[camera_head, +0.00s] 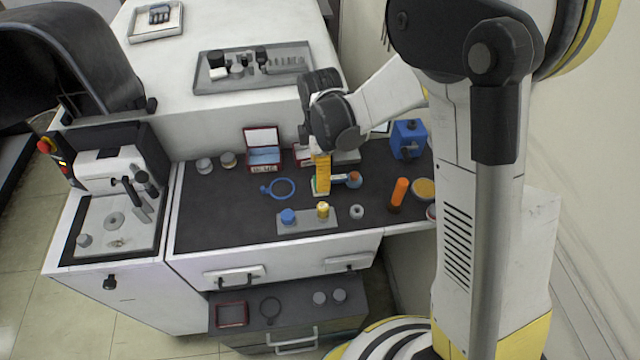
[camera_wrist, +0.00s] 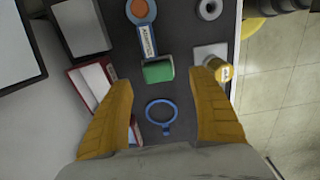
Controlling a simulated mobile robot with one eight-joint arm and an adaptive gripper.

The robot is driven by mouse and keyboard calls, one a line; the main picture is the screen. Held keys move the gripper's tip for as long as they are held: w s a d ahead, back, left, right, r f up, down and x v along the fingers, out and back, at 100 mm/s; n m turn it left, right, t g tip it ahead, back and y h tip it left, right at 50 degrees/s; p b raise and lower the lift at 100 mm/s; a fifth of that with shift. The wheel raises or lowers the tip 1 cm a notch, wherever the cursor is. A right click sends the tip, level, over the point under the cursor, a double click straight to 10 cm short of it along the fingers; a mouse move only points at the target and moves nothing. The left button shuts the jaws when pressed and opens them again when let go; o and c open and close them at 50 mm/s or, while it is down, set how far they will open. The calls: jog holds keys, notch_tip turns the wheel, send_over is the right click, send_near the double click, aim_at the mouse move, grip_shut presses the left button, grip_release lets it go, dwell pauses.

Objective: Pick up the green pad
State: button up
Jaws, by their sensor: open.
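The green pad (camera_wrist: 158,72) lies on the dark worktop, just ahead of my fingertips in the wrist view. In the head view only a bit of green shows beside my yellow fingers, which hide most of it. My gripper (camera_wrist: 160,80) is open, its two yellow fingers spread to the left and right of the pad's line. Nothing is between them in its grip. In the head view my gripper (camera_head: 322,190) points down over the middle of the worktop. I cannot tell its exact height above the pad.
A blue ring with a handle (camera_head: 281,188) lies left of my gripper. A grey plate (camera_head: 300,227) with a blue knob and a yellow cylinder (camera_head: 323,210) is in front. A red-rimmed box (camera_head: 263,148) stands behind. An orange cylinder (camera_head: 399,192) is at right.

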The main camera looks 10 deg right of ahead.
jog(key=f, duration=0.2)
jog(key=f+b, duration=0.1)
jog(key=f, duration=0.2)
jog(key=shift+w+d+f, duration=0.2)
jog(key=shift+f, duration=0.05)
jog(key=shift+r, duration=0.1)
jog(key=c, duration=1.2)
jog(key=shift+c, duration=0.4)
jog(key=shift+r, duration=0.1)
notch_tip(320, 180, up, 4)
jog(key=shift+r+p, duration=0.1)
jog(key=shift+p, duration=0.35)
jog(key=s+d+r+p, duration=0.2)
jog(key=s+d+r, duration=0.4)
jog(key=d, duration=0.4)
jog(key=shift+r, duration=0.3)
